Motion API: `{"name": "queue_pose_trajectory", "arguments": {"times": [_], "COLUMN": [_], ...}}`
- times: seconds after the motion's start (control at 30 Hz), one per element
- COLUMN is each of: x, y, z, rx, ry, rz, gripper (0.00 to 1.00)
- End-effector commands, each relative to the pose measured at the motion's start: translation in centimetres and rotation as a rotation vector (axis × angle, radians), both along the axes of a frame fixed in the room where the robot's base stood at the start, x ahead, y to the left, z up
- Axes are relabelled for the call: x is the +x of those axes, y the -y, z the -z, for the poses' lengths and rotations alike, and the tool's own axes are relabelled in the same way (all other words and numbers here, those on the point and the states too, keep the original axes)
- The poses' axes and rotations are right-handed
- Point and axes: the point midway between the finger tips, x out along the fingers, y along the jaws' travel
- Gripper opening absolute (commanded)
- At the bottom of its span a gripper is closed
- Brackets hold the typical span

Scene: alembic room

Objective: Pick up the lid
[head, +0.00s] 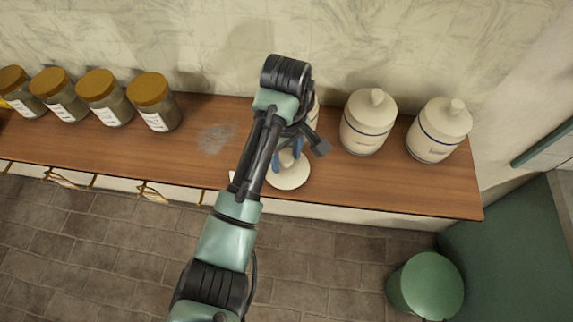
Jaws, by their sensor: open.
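A round cream-white lid (289,180) lies on the wooden counter, near its front edge at the middle of the head view. My gripper (288,160) is over the lid, pointing down, with bluish fingers at its centre. It is open. The arm and fingers cover the lid's middle and far side, so I cannot tell whether the fingers touch it. Part of a cream canister (315,112) shows behind my gripper; its top is hidden.
Two lidded cream canisters (367,125) (438,132) stand to the right. Several ochre-lidded glass jars (155,103) stand to the left. The wooden counter (400,190) is clear along its front right, with a wall behind. A green bin (425,285) stands on the floor.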

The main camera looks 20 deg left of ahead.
Motion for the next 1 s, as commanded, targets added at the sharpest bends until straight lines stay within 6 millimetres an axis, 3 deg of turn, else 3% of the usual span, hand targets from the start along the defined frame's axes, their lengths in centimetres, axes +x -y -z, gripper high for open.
{"name": "queue_pose_trajectory", "arguments": {"times": [0.23,0.57,1.0], "x": [0.00,0.00,0.05], "y": [-0.01,-0.01,-0.02], "z": [0.24,0.23,-0.04], "rx": [0.000,0.000,0.001], "ry": [0.001,0.001,0.003], "rz": [0.000,0.000,0.001], "gripper": [0.56,0.00,0.00]}}
